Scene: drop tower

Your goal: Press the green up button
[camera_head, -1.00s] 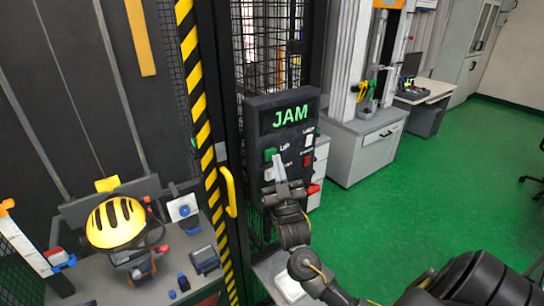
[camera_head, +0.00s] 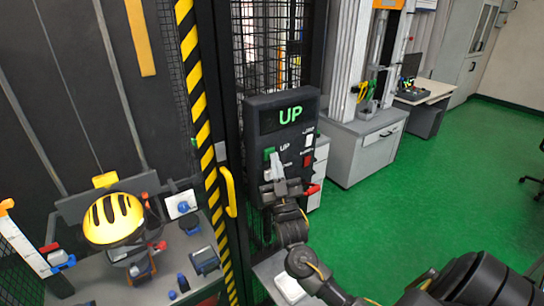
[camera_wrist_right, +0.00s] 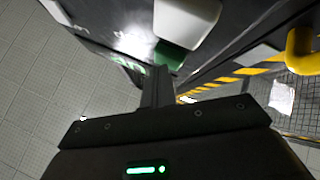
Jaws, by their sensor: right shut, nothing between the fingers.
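My left gripper is not in view.
A white button (camera_wrist_right: 187,20) is close to the fingers in the right wrist view. A red button (camera_head: 307,160) and a white switch (camera_head: 309,140) are at the box's right. A yellow handle (camera_head: 229,192) stands left of the box. Green floor (camera_head: 440,180) is open at right.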

